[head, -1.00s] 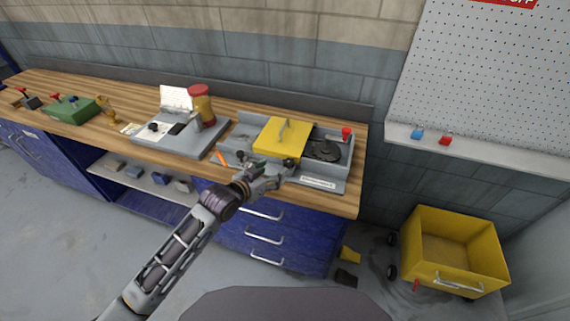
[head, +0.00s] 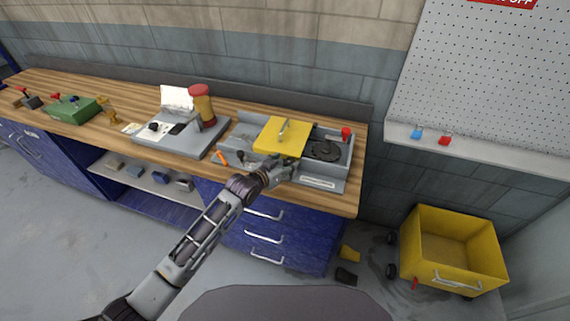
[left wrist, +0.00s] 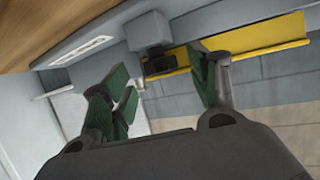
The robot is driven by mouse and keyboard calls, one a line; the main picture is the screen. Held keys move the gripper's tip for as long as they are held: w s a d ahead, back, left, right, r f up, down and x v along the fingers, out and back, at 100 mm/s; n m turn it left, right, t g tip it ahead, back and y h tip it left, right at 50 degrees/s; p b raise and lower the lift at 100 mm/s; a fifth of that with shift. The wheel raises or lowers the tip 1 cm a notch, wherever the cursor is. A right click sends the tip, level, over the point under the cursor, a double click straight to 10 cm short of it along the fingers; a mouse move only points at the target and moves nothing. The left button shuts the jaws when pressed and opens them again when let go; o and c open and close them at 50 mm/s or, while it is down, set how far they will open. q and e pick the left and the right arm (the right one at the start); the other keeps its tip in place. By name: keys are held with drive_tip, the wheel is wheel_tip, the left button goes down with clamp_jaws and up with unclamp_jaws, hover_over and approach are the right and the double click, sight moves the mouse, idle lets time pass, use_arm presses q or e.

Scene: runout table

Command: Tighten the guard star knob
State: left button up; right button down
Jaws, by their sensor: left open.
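The yellow guard (head: 278,136) with its handle lies over the middle of the grey machine housing (head: 340,172) on the bench. In the left wrist view the guard shows as a yellow strip (left wrist: 268,36). A small black knob (left wrist: 159,66) sits below a grey block by the guard's edge; I take it for the star knob. In the head view my gripper covers that spot. My left gripper (head: 288,163) is at the guard's front edge. In the left wrist view its green-padded fingers (left wrist: 167,87) are apart, with the knob beyond the gap; contact is not visible.
A dark disc (head: 324,150) and a red button (head: 346,132) are on the housing's right side. An orange-handled tool (head: 220,156) lies at its left. A yellow cart (head: 455,245) is on the floor.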

use_arm(q)
drive_tip(key=shift+w+d+f, duration=0.2)
drive_tip(key=shift+w, duration=0.1)
drive_tip(key=c, duration=1)
drive_tip(key=shift+w+m+g+h+b, duration=0.1)
drive_tip(key=shift+m+g+h+b, duration=0.45)
drive_tip(key=shift+m+h, duration=0.25)
drive_tip(key=o, duration=1)
